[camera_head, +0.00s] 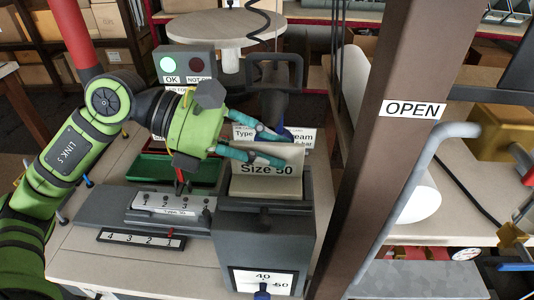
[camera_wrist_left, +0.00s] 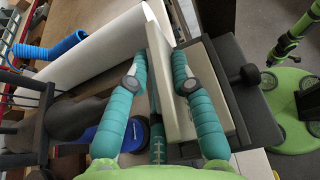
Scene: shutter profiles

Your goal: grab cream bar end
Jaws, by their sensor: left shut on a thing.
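The cream bar (camera_head: 285,155), a pale beige piece, stands at the grey box (camera_head: 264,225), by the "Size 50" label. In the left wrist view the cream bar (camera_wrist_left: 176,100) runs upright between two teal fingers. My left gripper (camera_head: 288,148) reaches in from the left, its fingers on either side of the bar's upper end. In the wrist view the gripper (camera_wrist_left: 160,62) is shut on the bar. The bar's lower part is hidden in the head view. My right gripper is in neither view.
A green tray (camera_head: 150,170) and a grey fixture with numbered holes (camera_head: 170,203) lie left of the box. A brown post (camera_head: 400,130) marked "OPEN" rises close on the right. An indicator box (camera_head: 186,64) shows a lit green lamp behind my gripper.

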